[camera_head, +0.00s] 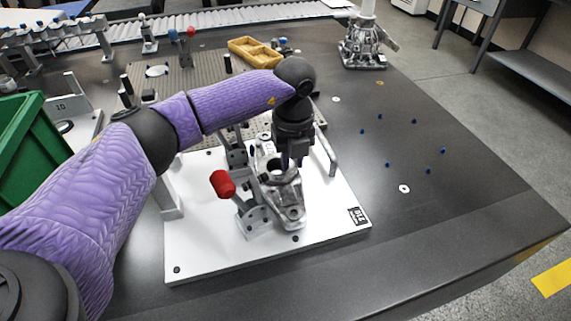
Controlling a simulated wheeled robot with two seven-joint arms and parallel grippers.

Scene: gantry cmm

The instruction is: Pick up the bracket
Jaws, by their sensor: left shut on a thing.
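The bracket (291,199) is a grey metal casting on a white fixture plate (210,258) in the middle of the table. My left arm, in a purple sleeve, comes in from the left. My left gripper (291,163) points down over the bracket's rear part and is shut on it. The fingertips are partly hidden, and I cannot tell whether the bracket is clear of the fixture. A toggle clamp with a red handle (222,184) stands on the plate just left of the bracket. My right gripper is not in view.
A green bin (32,137) stands at the left. A yellow tray (255,52) lies behind the fixture on a perforated plate. A metal casting (362,48) stands at the back. Several small blue pegs (414,121) dot the dark table at right, which is mostly clear.

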